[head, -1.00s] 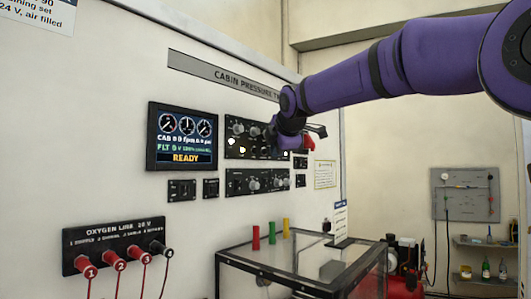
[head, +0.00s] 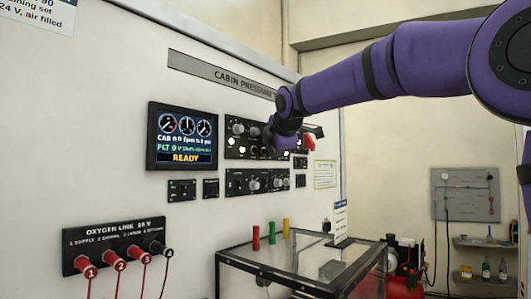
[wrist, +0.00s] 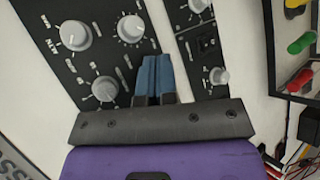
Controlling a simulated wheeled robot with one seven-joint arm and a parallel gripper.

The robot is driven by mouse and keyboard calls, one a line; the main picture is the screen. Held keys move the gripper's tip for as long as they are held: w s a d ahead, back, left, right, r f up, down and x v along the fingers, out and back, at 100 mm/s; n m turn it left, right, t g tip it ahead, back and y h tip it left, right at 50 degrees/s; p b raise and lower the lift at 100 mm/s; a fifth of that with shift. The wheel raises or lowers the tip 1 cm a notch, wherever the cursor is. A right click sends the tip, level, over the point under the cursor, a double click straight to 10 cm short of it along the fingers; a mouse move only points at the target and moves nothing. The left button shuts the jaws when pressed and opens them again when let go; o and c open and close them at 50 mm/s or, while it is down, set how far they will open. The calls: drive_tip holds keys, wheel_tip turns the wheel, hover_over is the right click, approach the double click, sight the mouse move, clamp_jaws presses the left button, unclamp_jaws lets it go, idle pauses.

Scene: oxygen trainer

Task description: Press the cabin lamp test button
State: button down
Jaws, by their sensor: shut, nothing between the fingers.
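My gripper (wrist: 153,62) is shut and empty, its two blue fingers side by side in the wrist view. The fingertips are at the edge of a black panel with knobs (wrist: 103,88); I cannot tell whether they touch it. No separate lamp test button can be made out; the fingers cover the spot in front of them. In the head view, the upper black control panel (head: 236,129) shows white lit spots, and my purple wrist hides its right part and my fingers.
A display (head: 183,138) reading READY is left of the panel. A lower knob panel (head: 243,184) and small switch panels are nearby. An oxygen line block (head: 113,243) with red plugs is lower left. A glass-topped case (head: 300,262) stands below.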

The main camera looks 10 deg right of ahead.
drive_tip(key=shift+w+a, duration=0.25)
drive_tip(key=shift+w, duration=0.05)
idle(0.7)
drive_tip(key=shift+s+d, duration=0.45)
drive_tip(key=shift+s, duration=0.2)
drive_tip(key=s+d, duration=0.1)
drive_tip(key=s, duration=0.1)
drive_tip(key=s+d, duration=0.2)
idle(0.6)
idle(0.7)
